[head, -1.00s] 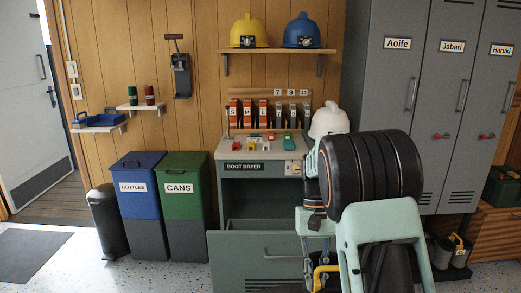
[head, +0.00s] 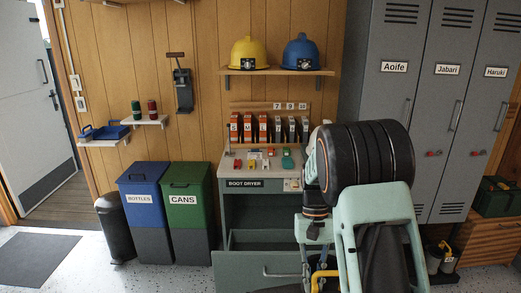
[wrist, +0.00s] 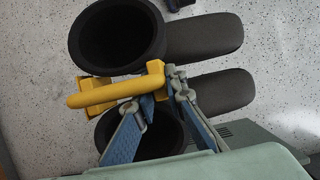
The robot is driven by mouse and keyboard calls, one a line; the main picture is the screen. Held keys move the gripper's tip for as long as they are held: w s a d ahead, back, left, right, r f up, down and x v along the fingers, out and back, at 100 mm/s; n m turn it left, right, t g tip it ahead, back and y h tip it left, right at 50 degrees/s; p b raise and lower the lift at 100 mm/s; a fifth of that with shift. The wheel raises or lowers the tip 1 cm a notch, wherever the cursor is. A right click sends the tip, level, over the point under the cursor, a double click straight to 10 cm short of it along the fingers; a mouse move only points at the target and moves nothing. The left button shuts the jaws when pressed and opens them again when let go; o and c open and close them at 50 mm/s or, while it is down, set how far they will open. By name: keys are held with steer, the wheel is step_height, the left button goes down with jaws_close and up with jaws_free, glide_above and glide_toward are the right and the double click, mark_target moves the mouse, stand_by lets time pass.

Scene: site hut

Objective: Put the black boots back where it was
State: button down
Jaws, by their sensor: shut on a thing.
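The black boots (wrist: 118,38) are a pair seen from above in the wrist view, with open tops at left and toes pointing right. A yellow clip with a bar handle (wrist: 105,92) joins them. My gripper (wrist: 160,95) is shut on this clip, and the boots hang beneath it. In the head view my gripper (head: 318,270) is mostly hidden by my arm; a bit of yellow shows there, and the boots cannot be made out. The boot dryer (head: 232,184) stands just behind and left, its drawer (head: 240,272) pulled out.
Another grey pair of boots with a yellow clip (head: 434,257) stands on a dark tray below the grey lockers (head: 385,100). The blue bin (head: 146,195) and green bin (head: 186,190) stand left of the dryer.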

mark_target(316, 274)
steer(key=shift+s+r+p, duration=0.2)
steer(key=shift+r+p, duration=1.2)
steer(key=shift+p, duration=0.25)
steer(key=shift+s+r+p, duration=0.2)
steer(key=shift+r+p, duration=1.2)
steer(key=shift+p, duration=0.2)
steer(key=shift+d, duration=0.15)
